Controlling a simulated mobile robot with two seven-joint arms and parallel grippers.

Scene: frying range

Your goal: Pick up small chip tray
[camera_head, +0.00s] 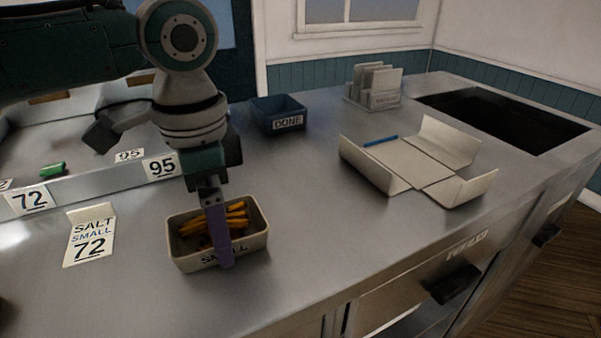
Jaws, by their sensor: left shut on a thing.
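The small chip tray (257,241) is a beige open tray marked "SMALL", with several orange-yellow chips (236,213) inside. It is on or just above the steel counter at the centre left; I cannot tell which. My left gripper (220,245) comes down over it from above. Its purple finger covers part of the tray's front wall and label. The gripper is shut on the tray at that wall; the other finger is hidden. My right gripper is not in view.
A "SALT SMALL 72" card (90,235) lies left of the tray. A dark blue "DONE" box (279,115) stands behind it. An unfolded carton (411,160) lies to the right, with a card holder (373,88) and a dark recess (505,118) beyond.

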